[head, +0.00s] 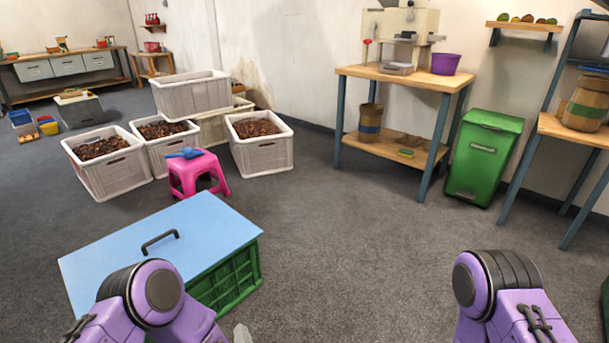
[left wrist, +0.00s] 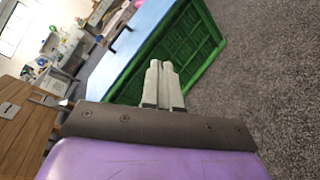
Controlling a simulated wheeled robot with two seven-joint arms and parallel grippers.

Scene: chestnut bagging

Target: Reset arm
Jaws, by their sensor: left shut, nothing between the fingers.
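My left gripper (left wrist: 162,68) shows in the left wrist view with its two pale fingers together and nothing between them. In the head view only its grey tip (head: 242,334) shows at the bottom edge, just right of my left arm. The tip is near the front corner of a green crate (head: 228,283) with a blue lid. In the left wrist view the crate (left wrist: 190,48) lies beyond the fingers; I cannot tell the gap. My right arm is bent at the lower right of the head view, and its gripper is out of view.
Several white crates of chestnuts (head: 265,158) stand at the back left, with a pink stool (head: 198,172) before them. A wooden workbench (head: 402,77) and green bin (head: 483,158) stand at the right. The grey floor (head: 350,240) in the middle is clear.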

